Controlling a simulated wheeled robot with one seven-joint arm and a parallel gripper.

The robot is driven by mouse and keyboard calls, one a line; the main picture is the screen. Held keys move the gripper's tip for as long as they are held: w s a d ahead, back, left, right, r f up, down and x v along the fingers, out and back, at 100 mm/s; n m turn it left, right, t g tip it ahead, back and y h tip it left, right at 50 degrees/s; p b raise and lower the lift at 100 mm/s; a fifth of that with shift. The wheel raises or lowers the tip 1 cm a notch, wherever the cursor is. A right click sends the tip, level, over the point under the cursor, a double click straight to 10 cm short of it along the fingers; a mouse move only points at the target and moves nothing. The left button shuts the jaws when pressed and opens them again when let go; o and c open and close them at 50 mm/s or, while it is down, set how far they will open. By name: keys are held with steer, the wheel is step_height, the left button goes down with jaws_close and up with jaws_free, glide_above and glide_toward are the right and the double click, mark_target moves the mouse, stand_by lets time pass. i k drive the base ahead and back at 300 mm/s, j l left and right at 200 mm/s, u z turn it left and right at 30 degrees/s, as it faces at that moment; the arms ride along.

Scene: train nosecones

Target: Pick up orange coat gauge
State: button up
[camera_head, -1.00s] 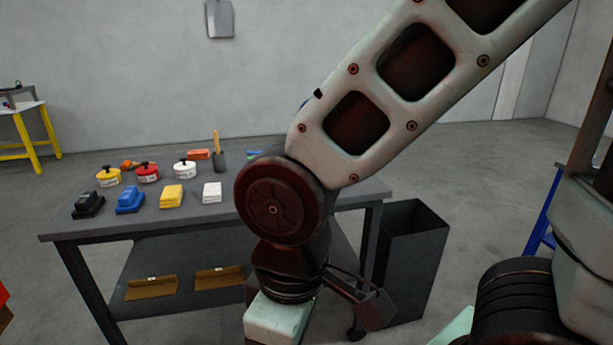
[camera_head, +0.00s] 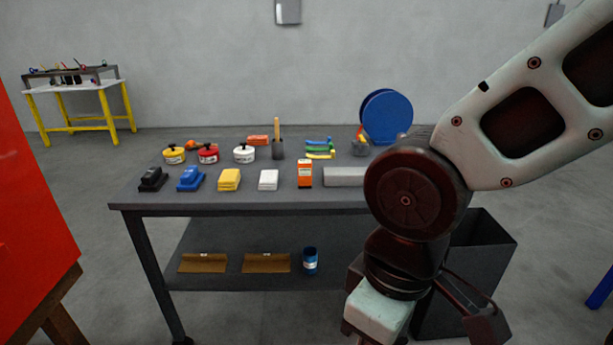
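An orange upright block with a pale label (camera_head: 305,174) stands near the front edge of the grey workbench (camera_head: 230,203); it looks like the coat gauge. It is between a white block and a grey bar. A second, smaller orange box (camera_head: 258,140) lies farther back on the bench. My arm hangs in front of the bench's right part, to the right of the upright orange block. Its wrist runs down to the bottom edge of the picture.
Black, blue, yellow and white blocks line the bench front; yellow, red and white tins (camera_head: 245,153) stand behind. A blue disc (camera_head: 386,117) is at the back right. A dark bin (camera_head: 470,260) stands right of the bench. A red panel (camera_head: 30,200) is close at left.

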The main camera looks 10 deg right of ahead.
mark_target(305, 167)
steer(key=u, duration=3.6)
steer(key=z, duration=3.6)
steer(key=i+j+u, duration=0.15)
steer(key=i+j, duration=0.6)
